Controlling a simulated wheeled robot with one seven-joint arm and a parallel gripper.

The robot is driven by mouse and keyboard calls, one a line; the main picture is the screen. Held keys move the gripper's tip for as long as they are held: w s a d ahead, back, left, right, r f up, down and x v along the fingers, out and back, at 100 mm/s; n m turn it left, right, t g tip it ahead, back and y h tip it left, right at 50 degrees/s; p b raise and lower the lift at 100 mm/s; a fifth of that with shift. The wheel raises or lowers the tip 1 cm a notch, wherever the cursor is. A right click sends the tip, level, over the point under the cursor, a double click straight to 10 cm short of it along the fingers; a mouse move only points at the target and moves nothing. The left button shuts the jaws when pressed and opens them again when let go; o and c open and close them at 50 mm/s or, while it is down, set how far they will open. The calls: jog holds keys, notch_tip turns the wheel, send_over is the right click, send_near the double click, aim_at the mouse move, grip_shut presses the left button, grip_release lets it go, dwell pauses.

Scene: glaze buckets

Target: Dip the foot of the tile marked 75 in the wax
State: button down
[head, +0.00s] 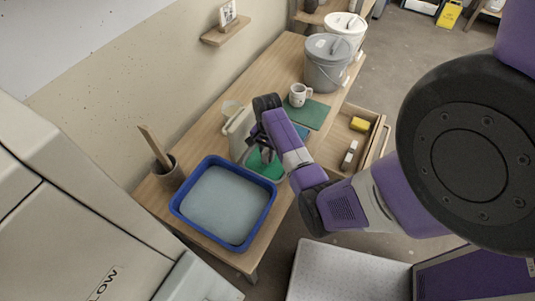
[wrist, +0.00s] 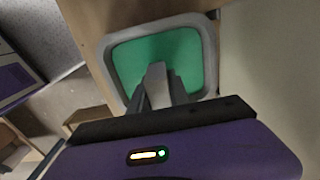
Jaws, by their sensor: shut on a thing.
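My gripper (wrist: 158,88) is shut on a small pale grey piece (wrist: 155,70), seen nearly edge-on between the dark fingers; no number can be read on it. In the wrist view the piece lies over a shallow grey-rimmed pan (wrist: 109,58) with a flat green filling (wrist: 185,50), probably the wax. I cannot tell whether the piece touches the green surface. In the head view my gripper (head: 268,153) is above the green filling (head: 262,166), behind the blue tray, and the held piece is mostly hidden.
A blue tray (head: 180,213) of pale liquid stands at the near end of the bench. A cup (head: 169,176) with a wooden tool is left of it. A cream box (head: 238,131) stands close beside my gripper.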

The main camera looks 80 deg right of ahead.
aim_at(267, 149)
jog(key=shift+r, duration=0.1)
dwell(0.3)
notch_tip(267, 149, up, 4)
jog(key=p, duration=0.5)
jog(key=shift+r, duration=0.25)
jog(key=shift+f, duration=0.1)
